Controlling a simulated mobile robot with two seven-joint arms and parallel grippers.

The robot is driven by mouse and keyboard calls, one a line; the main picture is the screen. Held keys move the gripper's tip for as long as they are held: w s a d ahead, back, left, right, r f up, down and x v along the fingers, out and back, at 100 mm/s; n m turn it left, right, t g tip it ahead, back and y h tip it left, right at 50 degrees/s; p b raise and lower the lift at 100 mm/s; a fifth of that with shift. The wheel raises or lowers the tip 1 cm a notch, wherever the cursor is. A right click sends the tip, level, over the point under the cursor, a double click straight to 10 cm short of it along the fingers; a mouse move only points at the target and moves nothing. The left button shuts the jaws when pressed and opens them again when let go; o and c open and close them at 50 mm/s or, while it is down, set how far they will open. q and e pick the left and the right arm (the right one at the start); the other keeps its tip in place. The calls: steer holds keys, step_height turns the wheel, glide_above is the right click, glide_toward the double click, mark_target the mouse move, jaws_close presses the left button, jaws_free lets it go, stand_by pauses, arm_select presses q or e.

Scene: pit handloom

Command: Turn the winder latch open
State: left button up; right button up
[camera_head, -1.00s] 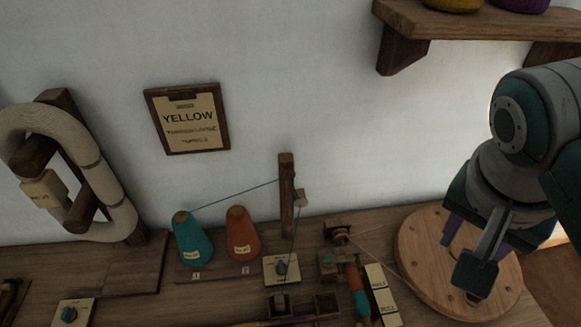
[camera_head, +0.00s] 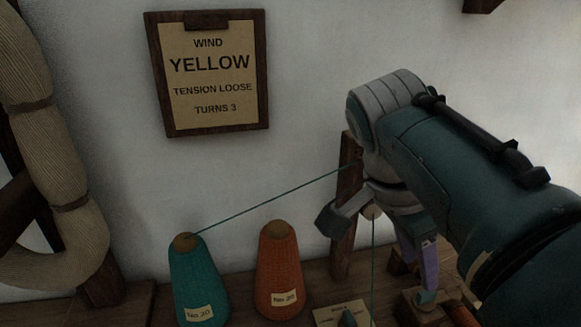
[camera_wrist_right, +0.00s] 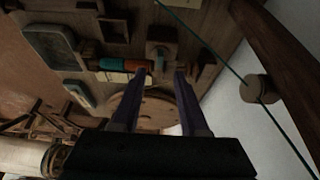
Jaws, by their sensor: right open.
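My right gripper (camera_head: 425,285) points down over the bench, in front of the wooden post. Beyond the fingertips in that view lie the winder's teal and orange spindle (camera_wrist_right: 112,65) and a small wooden block (camera_wrist_right: 160,35). In the head view, part of the winder's wood (camera_head: 403,262) shows beside and behind the fingers. I cannot single out the latch for certain; my arm hides much of that area. My left gripper is not in view.
A teal cone (camera_head: 195,280) and an orange cone (camera_head: 279,275) stand left of the gripper. A taut green thread (camera_head: 270,200) runs from the teal cone to the post (camera_head: 345,225). A knob plate (camera_head: 340,316) sits at the front. A yellow-order sign (camera_head: 210,75) hangs behind.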

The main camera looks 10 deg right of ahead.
mark_target(423, 294)
steer(key=b+x, duration=0.2)
steer(key=x, duration=0.5)
steer(key=shift+f, duration=0.15)
jaws_close()
stand_by(0.3)
